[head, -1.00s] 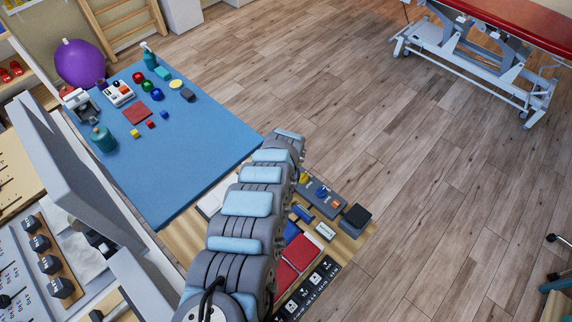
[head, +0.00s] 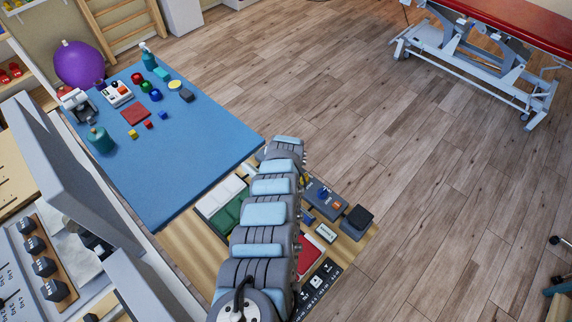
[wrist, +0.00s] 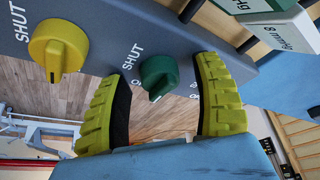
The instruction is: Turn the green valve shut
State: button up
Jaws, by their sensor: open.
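The green valve (wrist: 159,75) is a round knob with a grip ridge on a grey panel (wrist: 100,30) in the wrist view. Its pale pointer mark faces the bottom of the picture, while the word SHUT is printed to its left. My gripper (wrist: 165,95) is open, with one yellow-green ribbed finger on each side of the valve. Gaps show between the fingers and the knob. In the head view the panel (head: 325,195) shows right of my arm, and the green valve is hidden there.
A yellow valve (wrist: 59,48) with its own SHUT label is left of the green one. A white box (wrist: 285,32) marked in mmHg stands at the upper right. In the head view, blue (head: 322,192) and orange (head: 337,206) knobs share the panel. A black block (head: 357,219) is beside it.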

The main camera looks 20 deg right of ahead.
grip_shut()
